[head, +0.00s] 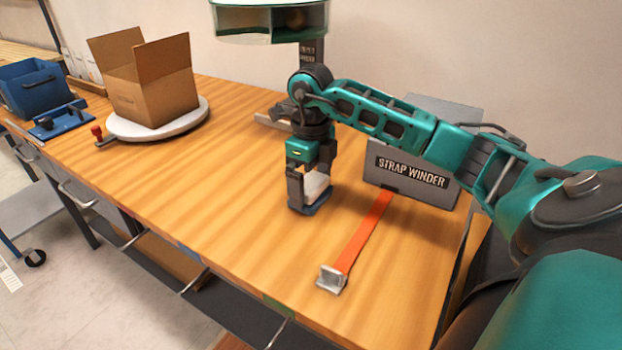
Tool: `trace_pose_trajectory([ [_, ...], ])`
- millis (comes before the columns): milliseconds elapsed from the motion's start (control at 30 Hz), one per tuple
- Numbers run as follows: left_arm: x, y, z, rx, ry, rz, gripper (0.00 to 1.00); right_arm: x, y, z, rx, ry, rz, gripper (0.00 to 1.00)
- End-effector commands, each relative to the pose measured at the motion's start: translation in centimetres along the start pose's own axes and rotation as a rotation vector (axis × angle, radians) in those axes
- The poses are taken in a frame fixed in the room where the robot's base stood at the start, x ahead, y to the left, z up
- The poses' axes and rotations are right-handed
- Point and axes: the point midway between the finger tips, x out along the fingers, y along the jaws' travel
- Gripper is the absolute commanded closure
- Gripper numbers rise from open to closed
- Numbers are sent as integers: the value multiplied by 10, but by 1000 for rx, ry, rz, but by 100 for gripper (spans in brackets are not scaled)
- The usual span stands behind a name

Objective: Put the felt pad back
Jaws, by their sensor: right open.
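My right gripper (311,190) points straight down at the middle of the table (215,215), with its fingers apart. A small pale block (315,187) shows between and behind the fingers, above a dark low base (311,209) on the tabletop. It may be the felt pad, but the fingers partly cover it and I cannot tell. No other thing in view looks clearly like a felt pad. My left gripper is out of view.
A grey strap winder (415,185) stands right, its orange strap (366,235) running forward to a metal buckle (332,279). An open cardboard box (155,90) sits on a white turntable (190,122). A blue bin (33,90) stands far left. The front-left tabletop is clear.

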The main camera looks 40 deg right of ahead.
Motion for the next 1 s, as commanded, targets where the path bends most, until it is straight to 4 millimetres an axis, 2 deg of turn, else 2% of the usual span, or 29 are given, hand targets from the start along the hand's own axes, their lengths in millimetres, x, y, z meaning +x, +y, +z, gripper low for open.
trace_pose_trajectory([
  [167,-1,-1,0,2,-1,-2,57,-22,-1,1,0,-4,-2,0],
  [400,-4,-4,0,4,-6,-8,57,-75,0,1,0,-6,-2,0],
  [600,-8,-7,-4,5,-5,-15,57,-111,0,1,1,-3,-1,0],
  [767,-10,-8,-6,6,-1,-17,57,-122,0,0,1,-1,0,0],
  [1000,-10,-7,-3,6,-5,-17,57,-123,0,0,0,0,0,0],
])
